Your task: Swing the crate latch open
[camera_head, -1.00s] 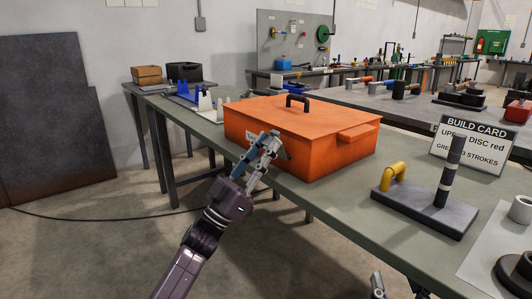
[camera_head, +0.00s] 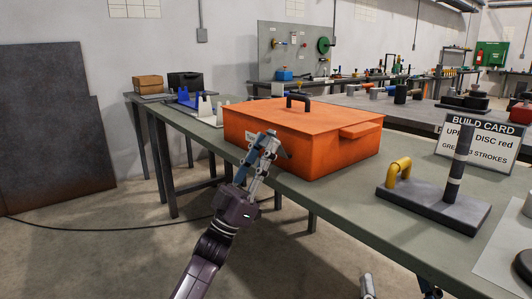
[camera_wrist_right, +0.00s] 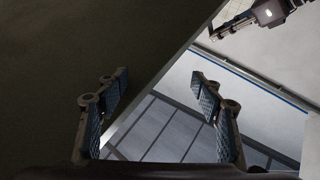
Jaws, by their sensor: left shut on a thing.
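An orange crate (camera_head: 330,157) with a flat lid and a dark top handle (camera_head: 298,98) sits closed on the workbench. My left gripper (camera_head: 266,143) is at the crate's front left face, shut on a small part there, which I take as the crate latch (camera_head: 281,149); the fingers hide most of it. My right gripper (camera_wrist_right: 164,95) is open and empty in the right wrist view, beside the bench edge. In the head view only the tips of my right gripper (camera_head: 366,287) show, at the bottom.
A dark base with a post (camera_head: 434,206) and a yellow handle (camera_head: 399,170) stands right of the crate. A build card (camera_head: 478,145) stands behind it. A blue and white fixture (camera_head: 200,103) is on the bench left of the crate. Open floor lies in front of the bench.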

